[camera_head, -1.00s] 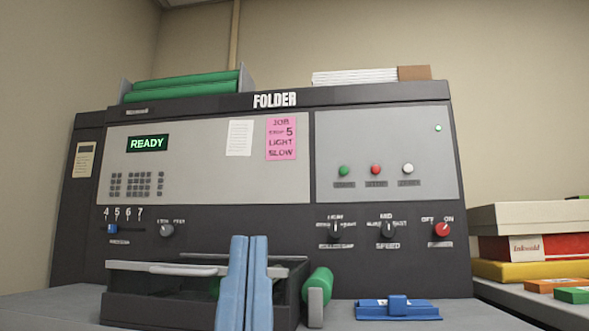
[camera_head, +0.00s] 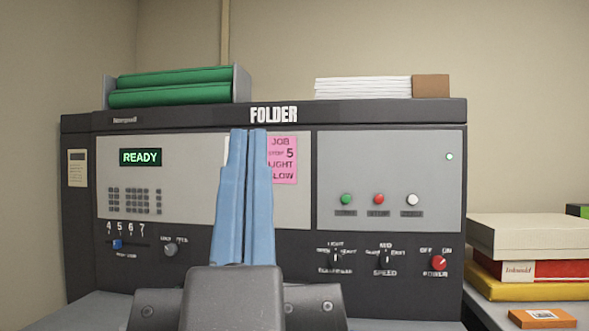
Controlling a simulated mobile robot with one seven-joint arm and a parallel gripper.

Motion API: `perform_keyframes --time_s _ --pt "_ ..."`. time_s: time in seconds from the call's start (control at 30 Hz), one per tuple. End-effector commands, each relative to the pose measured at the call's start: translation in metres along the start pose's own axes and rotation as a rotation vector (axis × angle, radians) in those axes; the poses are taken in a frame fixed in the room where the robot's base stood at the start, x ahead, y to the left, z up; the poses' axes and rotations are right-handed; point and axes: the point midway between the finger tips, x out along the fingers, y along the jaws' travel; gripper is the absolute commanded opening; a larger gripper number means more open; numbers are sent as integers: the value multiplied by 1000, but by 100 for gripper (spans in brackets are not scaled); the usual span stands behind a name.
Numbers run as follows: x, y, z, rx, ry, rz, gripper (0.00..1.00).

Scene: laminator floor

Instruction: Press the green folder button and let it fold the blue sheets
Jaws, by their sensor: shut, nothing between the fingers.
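The folder machine (camera_head: 390,112) fills the middle of the view, with FOLDER on its top edge. The green button (camera_head: 345,199) sits on its right grey panel, left of a red button (camera_head: 378,199) and a white button (camera_head: 412,199). The display (camera_head: 140,157) reads READY. My gripper (camera_head: 249,133) points up in front of the left panel, its blue fingers together and empty. In the picture its tips are left of and above the green button; the gap in depth is unclear. No blue sheets can be made out.
A pink note (camera_head: 284,160) reading JOB is partly covered by my fingers. The power knob (camera_head: 439,262) and speed knob (camera_head: 387,259) are below the buttons. Green rolls (camera_head: 170,97) and white paper (camera_head: 363,88) lie on top. Stacked boxes (camera_head: 530,235) stand at right.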

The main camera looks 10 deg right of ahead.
Motion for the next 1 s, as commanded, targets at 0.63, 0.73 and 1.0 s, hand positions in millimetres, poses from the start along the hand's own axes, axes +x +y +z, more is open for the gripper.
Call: perform_keyframes --time_s 0.63,0.73,1.0 --pt "108 0 -102 4 -1 -1 0" --pt "107 0 -101 3 -1 -1 0" --pt "107 0 -101 3 -1 -1 0"
